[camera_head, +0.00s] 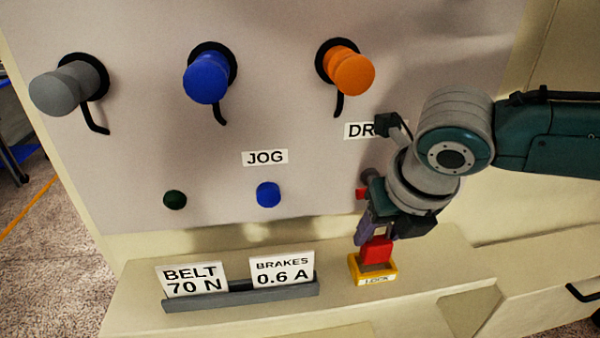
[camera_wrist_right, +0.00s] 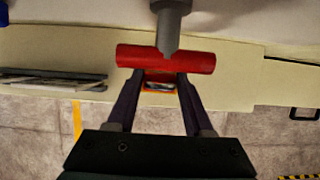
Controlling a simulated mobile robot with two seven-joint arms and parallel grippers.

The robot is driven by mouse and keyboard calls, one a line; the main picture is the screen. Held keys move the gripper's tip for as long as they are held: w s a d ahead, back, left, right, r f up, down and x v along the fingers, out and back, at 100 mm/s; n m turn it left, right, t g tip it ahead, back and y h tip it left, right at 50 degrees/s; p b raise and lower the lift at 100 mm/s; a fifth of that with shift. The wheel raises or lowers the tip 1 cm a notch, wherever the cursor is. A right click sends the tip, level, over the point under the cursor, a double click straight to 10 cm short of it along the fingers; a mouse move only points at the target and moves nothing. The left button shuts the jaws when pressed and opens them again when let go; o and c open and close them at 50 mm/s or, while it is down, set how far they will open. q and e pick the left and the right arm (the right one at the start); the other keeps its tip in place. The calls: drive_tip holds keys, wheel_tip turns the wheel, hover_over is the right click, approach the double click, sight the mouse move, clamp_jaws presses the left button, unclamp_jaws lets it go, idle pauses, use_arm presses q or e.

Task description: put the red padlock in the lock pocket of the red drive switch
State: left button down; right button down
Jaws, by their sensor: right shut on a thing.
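My right gripper (camera_head: 374,236) points down, shut on the red padlock (camera_head: 376,251). The padlock is at a yellow tray (camera_head: 391,276) labelled LOCK on the ledge. I cannot tell whether it rests in the tray or hangs just above it. The red drive switch (camera_head: 361,193) on the panel is mostly hidden behind my right gripper. In the right wrist view, a red bar on a grey shaft, seemingly the switch (camera_wrist_right: 135,57), crosses in front of the fingertips and hides most of the grip. Yellow-orange shows between the fingers there. My left gripper is out of view.
Grey (camera_head: 60,90), blue (camera_head: 206,78) and orange (camera_head: 350,74) spindles stick out of the panel above. Green (camera_head: 175,200) and blue (camera_head: 268,194) knobs sit lower. A grey holder (camera_head: 240,296) with BELT and BRAKES cards stands left of the tray, with bare ledge between.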

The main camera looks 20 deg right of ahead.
sight(380, 243)
drive_tip(key=shift+f+b, duration=0.9)
drive_tip(key=shift+f, duration=0.65)
drive_tip(key=shift+c, duration=1)
unclamp_jaws()
drive_tip(key=p+v, duration=0.1)
drive_tip(key=v, duration=0.9)
